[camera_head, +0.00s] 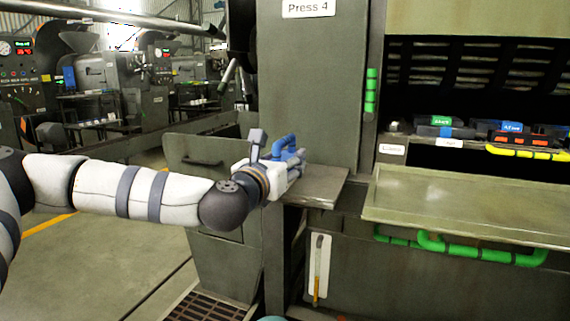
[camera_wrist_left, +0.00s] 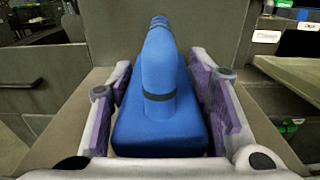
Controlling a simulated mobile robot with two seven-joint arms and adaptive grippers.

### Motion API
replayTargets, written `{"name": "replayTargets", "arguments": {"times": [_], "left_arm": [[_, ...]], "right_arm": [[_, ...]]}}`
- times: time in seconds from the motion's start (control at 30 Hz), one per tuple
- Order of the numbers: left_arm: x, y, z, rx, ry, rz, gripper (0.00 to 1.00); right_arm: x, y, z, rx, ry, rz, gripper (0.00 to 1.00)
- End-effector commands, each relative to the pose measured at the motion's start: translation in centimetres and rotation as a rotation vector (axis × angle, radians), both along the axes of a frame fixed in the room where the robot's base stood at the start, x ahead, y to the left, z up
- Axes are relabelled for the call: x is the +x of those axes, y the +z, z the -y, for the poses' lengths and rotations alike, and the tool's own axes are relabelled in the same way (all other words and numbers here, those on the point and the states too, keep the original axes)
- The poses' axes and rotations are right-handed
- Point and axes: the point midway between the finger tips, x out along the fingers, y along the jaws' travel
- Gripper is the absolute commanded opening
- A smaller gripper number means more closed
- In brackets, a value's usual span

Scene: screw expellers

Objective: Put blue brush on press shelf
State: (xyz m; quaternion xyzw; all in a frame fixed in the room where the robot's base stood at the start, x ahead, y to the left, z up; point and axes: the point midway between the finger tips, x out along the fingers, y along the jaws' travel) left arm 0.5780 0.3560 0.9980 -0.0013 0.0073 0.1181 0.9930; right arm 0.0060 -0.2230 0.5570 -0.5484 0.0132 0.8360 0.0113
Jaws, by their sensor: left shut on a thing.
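The blue brush (camera_head: 284,143) is at the end of my left arm, in front of the press column. My left gripper (camera_head: 292,164) is shut on it. In the left wrist view the blue brush (camera_wrist_left: 160,100) lies between the two purple-padded fingers, with its handle pointing away. The press shelf (camera_head: 322,187) is a small grey metal ledge on the column under the Press 4 sign. The gripper and brush are over or just beside its left part; I cannot tell whether the brush touches it. My right gripper is not in view.
A wide metal tray (camera_head: 465,204) juts out at the right, with green pipes (camera_head: 460,248) below. Behind it stand dark blocks with coloured labels and a yellow handle (camera_head: 525,153). A grey bin-like housing (camera_head: 215,160) stands behind my arm. The shelf's right part is bare.

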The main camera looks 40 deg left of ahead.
Motion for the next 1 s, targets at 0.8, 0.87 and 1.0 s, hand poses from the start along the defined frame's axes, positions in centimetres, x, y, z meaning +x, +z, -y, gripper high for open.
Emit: {"name": "replayTargets", "arguments": {"times": [0.8,0.87,1.0], "left_arm": [[-0.4,0.4,0.1,-0.001,-0.001,0.002,0.65],[-1.3,0.3,0.3,-0.004,-0.001,0.002,0.65],[-4.6,0.4,1.1,-0.005,-0.001,0.003,0.65]], "right_arm": [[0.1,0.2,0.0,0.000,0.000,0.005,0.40],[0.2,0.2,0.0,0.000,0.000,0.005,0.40],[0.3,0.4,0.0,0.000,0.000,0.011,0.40]]}}
